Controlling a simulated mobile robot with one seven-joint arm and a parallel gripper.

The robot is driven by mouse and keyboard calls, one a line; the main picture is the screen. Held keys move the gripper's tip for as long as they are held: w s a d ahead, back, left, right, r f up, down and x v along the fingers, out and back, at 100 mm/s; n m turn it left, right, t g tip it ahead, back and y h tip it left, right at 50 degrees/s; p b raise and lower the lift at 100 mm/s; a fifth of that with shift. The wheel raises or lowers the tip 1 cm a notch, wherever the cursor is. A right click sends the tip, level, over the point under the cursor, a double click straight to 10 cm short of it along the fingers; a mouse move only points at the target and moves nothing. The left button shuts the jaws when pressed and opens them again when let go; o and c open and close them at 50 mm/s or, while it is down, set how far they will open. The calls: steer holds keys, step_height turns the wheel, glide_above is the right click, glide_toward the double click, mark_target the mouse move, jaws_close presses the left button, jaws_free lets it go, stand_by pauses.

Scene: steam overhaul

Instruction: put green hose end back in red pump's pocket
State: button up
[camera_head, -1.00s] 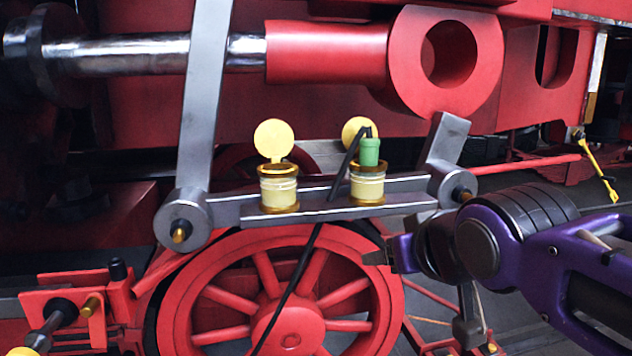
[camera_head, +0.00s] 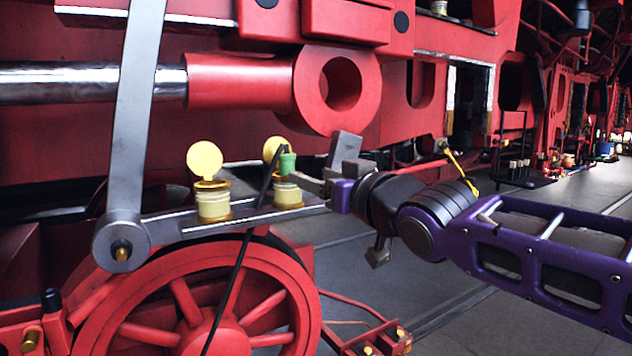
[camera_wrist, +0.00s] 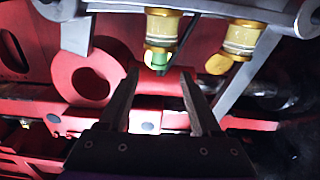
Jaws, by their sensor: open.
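The green hose end (camera_head: 287,163) stands upright in the mouth of the right brass-rimmed, cream-coloured cup (camera_head: 288,196), with its black hose (camera_head: 237,285) bending over the top and hanging down past the wheel. It also shows in the wrist view (camera_wrist: 159,62), beyond and between the fingertips. My gripper (camera_head: 306,184) is at the right of that cup, close to the green end. In the wrist view my gripper (camera_wrist: 162,74) is open, with nothing visibly held. I cannot tell whether a finger touches the hose end. I cannot make out a red pump or its pocket.
A second cup (camera_head: 213,204) with a raised yellow lid (camera_head: 204,160) stands to the left on the same grey bar. A grey lever (camera_head: 138,120) and a red cylinder with a ring (camera_head: 340,90) are close by. A red wheel (camera_head: 205,300) is below.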

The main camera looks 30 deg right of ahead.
mark_target(291, 168)
steer(key=w+b, duration=0.1)
steer(key=w, duration=0.5)
steer(key=shift+w+a+f, duration=0.1)
steer(key=shift+w+f, duration=0.05)
steer(key=shift+w, duration=1.2)
jaws_close()
step_height(291, 168, up, 8)
steer(key=p, duration=0.5)
steer(key=shift+r+p, duration=0.2)
steer(key=shift+p, duration=0.2)
